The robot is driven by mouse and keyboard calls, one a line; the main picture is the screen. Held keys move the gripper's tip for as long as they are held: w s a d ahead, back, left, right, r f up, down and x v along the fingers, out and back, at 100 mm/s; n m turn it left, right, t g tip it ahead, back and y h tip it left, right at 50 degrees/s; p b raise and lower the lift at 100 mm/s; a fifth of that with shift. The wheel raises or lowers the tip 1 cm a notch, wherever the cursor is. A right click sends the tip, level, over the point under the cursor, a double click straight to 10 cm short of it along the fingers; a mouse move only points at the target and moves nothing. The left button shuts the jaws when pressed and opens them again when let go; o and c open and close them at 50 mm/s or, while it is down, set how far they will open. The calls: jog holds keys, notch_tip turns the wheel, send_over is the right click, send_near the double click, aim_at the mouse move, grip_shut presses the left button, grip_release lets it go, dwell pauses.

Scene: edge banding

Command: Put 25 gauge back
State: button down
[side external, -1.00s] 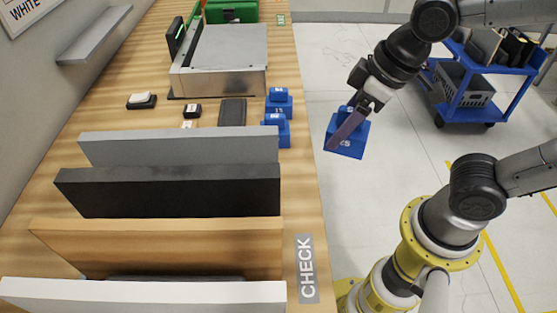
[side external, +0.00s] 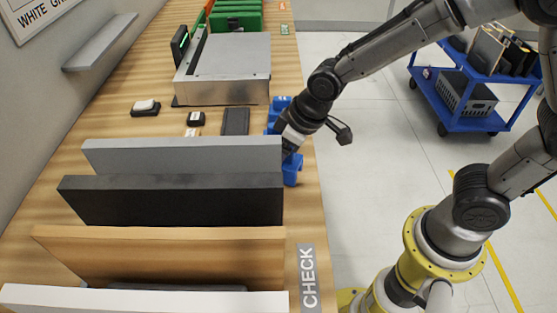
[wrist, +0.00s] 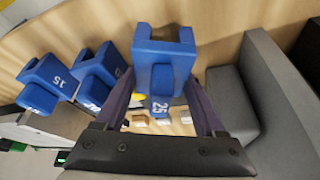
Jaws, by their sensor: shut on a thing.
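The 25 gauge is a blue stepped block (wrist: 165,55) with a white "25" on its small end in the wrist view. My gripper (wrist: 162,88) is shut on it, one finger on each side. In the side external view the gauge (side external: 292,172) shows at the table's right edge, beside the ends of the grey and black panels. My gripper (side external: 290,150) is above it and partly hides it. I cannot tell whether the gauge touches the table. Two similar blue gauges, one marked 15 (wrist: 45,82) and another (wrist: 98,75), stand to the left in the wrist view.
The grey panel (side external: 180,156), black panel (side external: 170,200), orange panel (side external: 160,250) and white panel (side external: 140,298) stand close by on the wooden table. A dark flat pad (side external: 235,121) and a metal-sided machine (side external: 225,75) are further back. A CHECK label (side external: 308,278) lies at the right edge.

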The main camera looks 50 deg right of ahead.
aim_at(300, 163)
jog(key=shift+f, duration=0.6)
jog(key=shift+f, duration=0.15)
grip_release()
jog(key=shift+r, duration=0.4)
jog(key=v, duration=1.1)
jog(key=shift+s+d+r, duration=0.15)
jog(key=shift+s+r, duration=0.05)
jog(key=shift+s, duration=0.05)
jog(key=s+d+r+m+t+h, duration=0.1)
jog(key=s+d+r+m, duration=0.2)
jog(key=s+d, duration=0.8)
jog(key=s+m, duration=0.1)
jog(key=s, duration=0.2)
jog(key=shift+s+m+t+h, duration=0.3)
jog(key=shift+s, duration=0.1)
